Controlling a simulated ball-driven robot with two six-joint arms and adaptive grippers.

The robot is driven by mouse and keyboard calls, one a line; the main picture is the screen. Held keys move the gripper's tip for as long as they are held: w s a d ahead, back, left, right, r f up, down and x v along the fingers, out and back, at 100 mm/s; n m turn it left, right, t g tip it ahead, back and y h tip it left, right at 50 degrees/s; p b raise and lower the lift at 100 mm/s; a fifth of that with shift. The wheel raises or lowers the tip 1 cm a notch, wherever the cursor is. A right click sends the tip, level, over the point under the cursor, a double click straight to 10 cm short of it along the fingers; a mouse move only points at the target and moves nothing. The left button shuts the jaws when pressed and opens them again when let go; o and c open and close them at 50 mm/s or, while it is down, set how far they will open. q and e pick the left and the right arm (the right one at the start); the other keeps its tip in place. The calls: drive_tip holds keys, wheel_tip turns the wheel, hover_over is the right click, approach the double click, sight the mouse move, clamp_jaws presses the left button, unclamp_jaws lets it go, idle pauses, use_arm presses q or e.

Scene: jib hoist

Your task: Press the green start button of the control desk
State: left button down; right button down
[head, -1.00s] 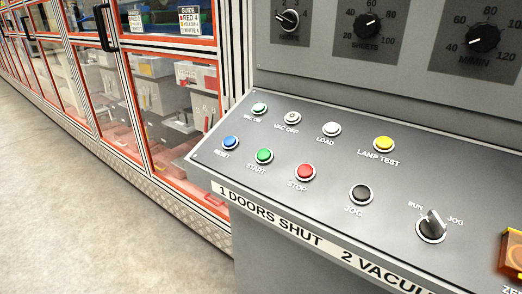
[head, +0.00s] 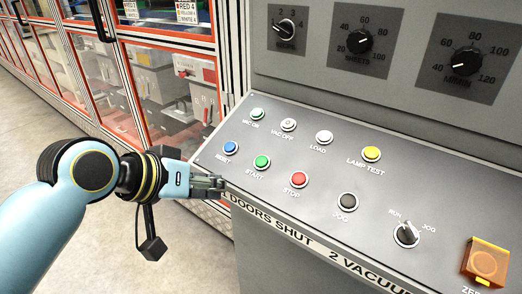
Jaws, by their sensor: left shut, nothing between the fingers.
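The green start button (head: 261,162) sits in the lower row of the sloped control desk (head: 320,232), above its START label, between the blue reset button (head: 230,147) and the red stop button (head: 299,179). A second green button (head: 257,114), labelled VAC ON, is in the upper row. My left gripper (head: 221,187) is shut and empty at the desk's front left edge. Its fingertips are left of and below the start button in the picture, apart from it. My right gripper is out of view.
The desk also carries vac off (head: 288,124), load (head: 324,138), lamp test (head: 371,154) and jog (head: 347,201) buttons, a run/jog switch (head: 406,234) and an orange cover (head: 485,262). Dials (head: 467,61) are on the panel behind. Glazed red-framed doors (head: 167,85) stand at left.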

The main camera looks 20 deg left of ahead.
use_arm(q)
drive_tip(key=w+d+r+t+h, duration=0.1)
drive_tip(key=d+r, duration=0.1)
drive_tip(key=r, duration=0.4)
drive_tip(key=w+d+r+t+h, duration=0.1)
drive_tip(key=w+d+r+h, duration=0.1)
drive_tip(key=r, duration=0.5)
drive_tip(key=shift+r, duration=0.3)
drive_tip(key=shift+w, duration=0.15)
drive_tip(key=b, duration=0.7)
hover_over(261, 161)
drive_tip(key=s+a, duration=0.2)
drive_tip(key=f, duration=0.6)
drive_tip(key=shift+s+d, duration=0.1)
drive_tip(key=shift+d, duration=0.1)
drive_tip(key=shift+w+d+f+b, duration=0.1)
drive_tip(key=shift+w+f+b, duration=0.15)
drive_tip(key=shift+f, duration=0.3)
drive_tip(key=shift+w+d+f+b, duration=0.15)
drive_tip(key=shift+w+f, duration=0.15)
drive_tip(key=shift+f, duration=0.2)
drive_tip(key=shift+f, duration=0.1)
drive_tip(key=shift+w+f, duration=0.15)
drive_tip(key=shift+f, duration=0.15)
